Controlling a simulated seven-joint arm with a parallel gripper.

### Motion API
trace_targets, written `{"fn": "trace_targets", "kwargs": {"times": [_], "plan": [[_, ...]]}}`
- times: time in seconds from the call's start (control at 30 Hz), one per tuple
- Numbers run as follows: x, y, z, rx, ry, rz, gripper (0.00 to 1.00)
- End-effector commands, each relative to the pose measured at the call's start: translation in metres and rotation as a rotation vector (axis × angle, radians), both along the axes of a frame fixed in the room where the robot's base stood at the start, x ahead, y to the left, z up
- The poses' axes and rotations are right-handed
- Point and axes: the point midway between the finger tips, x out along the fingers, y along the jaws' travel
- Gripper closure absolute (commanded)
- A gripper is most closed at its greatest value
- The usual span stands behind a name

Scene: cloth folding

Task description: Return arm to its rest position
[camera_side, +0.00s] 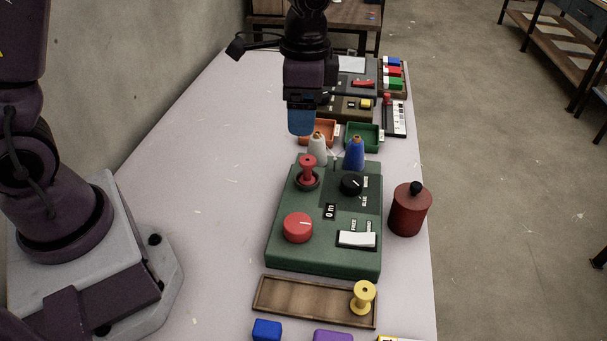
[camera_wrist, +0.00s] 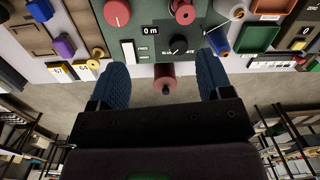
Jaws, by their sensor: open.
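My gripper (camera_side: 301,122) hangs in the air, pointing down, above the back end of the green control box (camera_side: 285,240) in the side view. In the wrist view my gripper (camera_wrist: 161,72) shows two blue fingers spread wide apart, with nothing between them held. The dark red canister (camera_wrist: 164,78) shows in the gap, below and beyond the fingers. My arm's base stands at the left of the table. No cloth can be made out in either view.
The green box carries a red knob (camera_side: 298,228), a black dial (camera_side: 351,185), and white and blue cones (camera_side: 354,154). The red canister (camera_side: 409,210) stands at its right. A wooden tray (camera_side: 290,296) with a yellow spool (camera_side: 363,297) lies in front. The table's left side (camera_side: 215,200) is clear.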

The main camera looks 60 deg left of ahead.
Motion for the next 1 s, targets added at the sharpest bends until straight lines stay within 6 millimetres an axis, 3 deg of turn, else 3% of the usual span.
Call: {"fn": "trace_targets", "kwargs": {"times": [0.03,0.2,0.5,0.7,1.0], "plan": [[-0.015,0.006,0.016,0.011,-0.032,0.071,0.27],[-0.066,0.025,0.053,0.004,-0.134,0.322,0.27],[-0.147,0.043,0.091,-0.115,-0.337,0.609,0.27],[-0.171,0.047,0.107,-0.184,-0.451,0.634,0.27],[-0.174,0.046,0.118,-0.205,-0.503,0.622,0.27]]}}
